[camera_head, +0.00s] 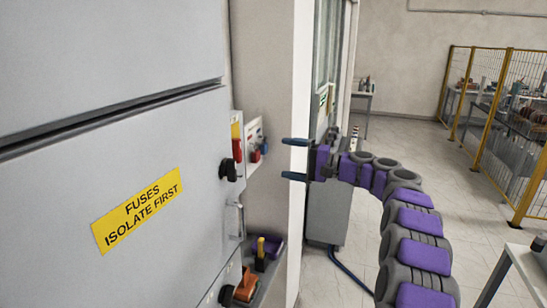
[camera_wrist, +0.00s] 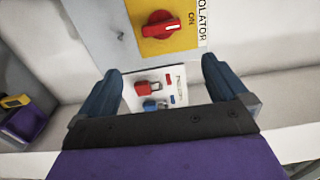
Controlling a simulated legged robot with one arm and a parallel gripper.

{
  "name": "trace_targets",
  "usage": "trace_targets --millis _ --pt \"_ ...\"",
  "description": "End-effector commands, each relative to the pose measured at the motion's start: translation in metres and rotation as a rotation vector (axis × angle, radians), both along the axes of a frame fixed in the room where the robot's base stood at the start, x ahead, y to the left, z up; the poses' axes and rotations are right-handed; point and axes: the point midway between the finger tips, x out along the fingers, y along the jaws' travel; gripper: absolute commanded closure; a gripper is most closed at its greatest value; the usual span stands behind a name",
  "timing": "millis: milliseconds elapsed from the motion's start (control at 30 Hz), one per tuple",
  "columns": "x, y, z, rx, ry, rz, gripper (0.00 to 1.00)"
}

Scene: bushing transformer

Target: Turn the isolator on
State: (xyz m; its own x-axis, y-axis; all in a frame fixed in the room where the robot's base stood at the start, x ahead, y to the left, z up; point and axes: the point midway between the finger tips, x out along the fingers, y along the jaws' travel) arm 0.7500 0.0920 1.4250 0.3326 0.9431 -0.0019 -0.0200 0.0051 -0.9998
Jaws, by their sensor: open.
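The isolator is a red rotary knob (camera_wrist: 160,27) on a yellow plate (camera_wrist: 185,40) at the top of the wrist view. The word ON stands sideways to its right, with part of the word ISOLATOR beyond. A pale mark shows on the knob's right side; I cannot tell its setting for certain. In the head view the red knob (camera_head: 237,150) sticks out at the cabinet's right edge. My gripper (camera_head: 285,158) is open and empty, to the right of the knob and apart from it. In the wrist view my gripper (camera_wrist: 161,66) has its fingers below the knob.
A white panel (camera_wrist: 172,75) holds a red padlock (camera_wrist: 147,87) and a blue padlock (camera_wrist: 153,105) between my fingers. The grey cabinet (camera_head: 100,150) fills the left. A black knob (camera_head: 228,170), a handle (camera_head: 237,220) and a purple tray (camera_head: 277,248) lie lower.

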Motion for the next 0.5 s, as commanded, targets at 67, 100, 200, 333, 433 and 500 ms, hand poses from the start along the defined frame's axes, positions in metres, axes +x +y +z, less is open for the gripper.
trace_targets --millis 67,100,200,333,433,500 --pt "-0.002 -0.009 0.000 -0.001 0.000 -0.001 0.00" --pt "-0.003 -0.013 0.000 0.000 0.000 -0.001 0.00" --pt "-0.005 -0.018 0.000 0.000 0.000 -0.002 0.00" --pt "-0.006 -0.020 -0.001 -0.001 0.000 -0.002 0.00" --pt "-0.006 -0.020 -0.001 -0.001 0.000 -0.002 0.00" --pt "-0.006 -0.020 -0.001 -0.001 0.000 -0.001 0.00"
